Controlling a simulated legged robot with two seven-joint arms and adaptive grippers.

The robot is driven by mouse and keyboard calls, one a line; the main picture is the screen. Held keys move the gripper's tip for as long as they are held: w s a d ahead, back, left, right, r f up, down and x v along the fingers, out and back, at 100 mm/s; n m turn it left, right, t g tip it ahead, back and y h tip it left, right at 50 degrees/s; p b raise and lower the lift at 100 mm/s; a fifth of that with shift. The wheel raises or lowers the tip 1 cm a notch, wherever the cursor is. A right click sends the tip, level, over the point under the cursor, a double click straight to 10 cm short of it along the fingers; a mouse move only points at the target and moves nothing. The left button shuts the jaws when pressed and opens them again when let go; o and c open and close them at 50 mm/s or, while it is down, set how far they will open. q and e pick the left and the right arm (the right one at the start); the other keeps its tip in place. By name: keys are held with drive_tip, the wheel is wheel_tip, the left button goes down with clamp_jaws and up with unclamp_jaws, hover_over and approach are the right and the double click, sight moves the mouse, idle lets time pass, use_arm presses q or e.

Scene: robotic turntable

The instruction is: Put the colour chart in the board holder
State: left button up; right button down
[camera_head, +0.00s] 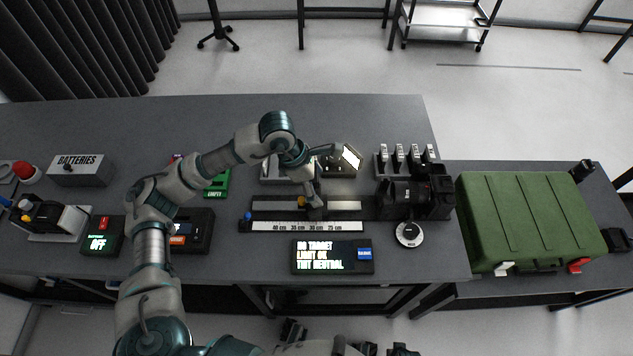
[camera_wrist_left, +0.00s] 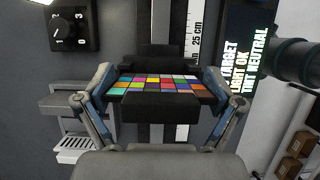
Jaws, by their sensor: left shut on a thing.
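The colour chart (camera_wrist_left: 158,84), a black board with rows of coloured squares, shows between the fingers of my left gripper (camera_wrist_left: 160,88) in the left wrist view. The gripper is shut on it. In the head view my left gripper (camera_head: 312,201) is over the ruler rail (camera_head: 345,207), and the chart is too small to make out there. A black block (camera_wrist_left: 160,56) on the rail, seemingly the board holder, lies just beyond the chart in the left wrist view. I cannot tell whether they touch. My right gripper does not show.
A display (camera_head: 332,257) in front of the rail reads "NO TARGET". A camera (camera_head: 408,196) and round dial (camera_head: 409,233) stand right of the rail. A lit lamp (camera_head: 350,158) is behind it. A green case (camera_head: 530,215) fills the right table.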

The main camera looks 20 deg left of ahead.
use_arm(q)
drive_tip(key=shift+f+b, duration=0.9)
drive_tip(key=shift+f, duration=0.45)
drive_tip(key=o, duration=0.6)
drive_tip(key=shift+r, duration=0.15)
drive_tip(key=v, duration=1.1)
drive_tip(key=shift+a+r, duration=0.2)
drive_tip(key=shift+r, duration=0.15)
